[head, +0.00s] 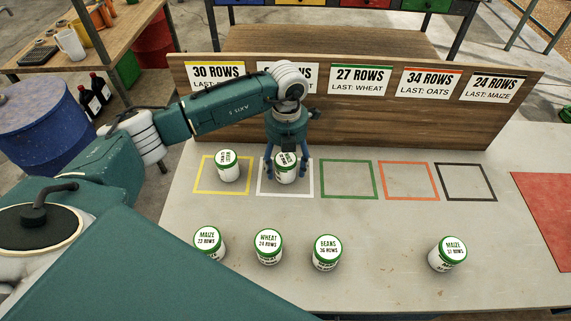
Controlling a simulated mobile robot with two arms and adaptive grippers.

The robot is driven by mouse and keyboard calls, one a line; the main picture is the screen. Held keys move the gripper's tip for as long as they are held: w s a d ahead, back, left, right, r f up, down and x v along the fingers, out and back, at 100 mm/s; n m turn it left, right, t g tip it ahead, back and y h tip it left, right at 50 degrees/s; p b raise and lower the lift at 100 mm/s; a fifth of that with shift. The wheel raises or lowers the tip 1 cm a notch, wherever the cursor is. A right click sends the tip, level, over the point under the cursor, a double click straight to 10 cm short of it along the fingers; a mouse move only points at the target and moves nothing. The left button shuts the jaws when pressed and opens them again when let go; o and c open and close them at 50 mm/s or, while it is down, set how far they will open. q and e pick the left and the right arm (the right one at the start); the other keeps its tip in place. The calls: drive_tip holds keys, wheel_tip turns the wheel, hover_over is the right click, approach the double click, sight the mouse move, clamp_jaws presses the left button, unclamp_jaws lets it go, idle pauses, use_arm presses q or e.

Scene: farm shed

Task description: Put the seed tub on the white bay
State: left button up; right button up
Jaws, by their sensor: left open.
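A white seed tub with a green-rimmed lid (286,173) stands upright inside the white bay (262,193), a white outlined square on the table. The small print on its lid is hard to read. My left gripper (286,176) points down over this tub, its blue fingers open on either side of it. I cannot tell whether the fingers touch it. Another tub (227,166) stands in the yellow bay (198,182). The sign behind the white bay is partly hidden by my left arm. My right gripper is out of view.
Several tubs stand along the front: maize 23 rows (209,242), wheat 24 rows (268,247), beans 36 rows (327,253), maize (448,254). The green (323,180), orange (383,180) and black (440,182) bays are empty. A wooden sign board (330,132) stands behind the bays.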

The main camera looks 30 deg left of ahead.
use_arm(q)
wheel_tip(320, 180, up, 11)
drive_tip(key=b, duration=0.3)
drive_tip(key=shift+d+f, duration=0.1)
drive_tip(key=shift+f, duration=0.1)
drive_tip(key=shift+r, duration=0.4)
